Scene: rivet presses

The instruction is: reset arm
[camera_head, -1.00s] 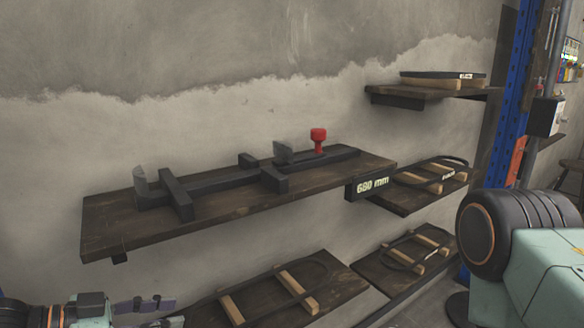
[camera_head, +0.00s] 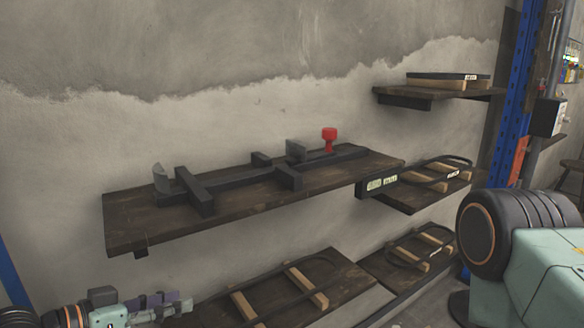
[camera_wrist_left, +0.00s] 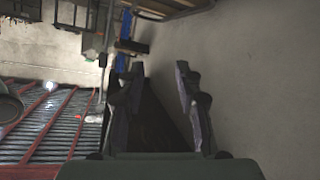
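My left gripper (camera_head: 166,304) is at the lower left of the head view, in front of the wall and below the long shelf. The left wrist view shows its two fingers (camera_wrist_left: 158,100) spread apart with nothing between them. My right arm's link shows at the right edge of the head view; its gripper is out of view.
A long wooden shelf (camera_head: 128,222) holds a dark press fixture (camera_head: 235,178) with a red knob (camera_head: 329,138). Lower shelves (camera_head: 352,284) hold belts on wooden blocks. A top shelf (camera_head: 392,93) holds a flat stack. A blue post (camera_head: 512,110) stands at right.

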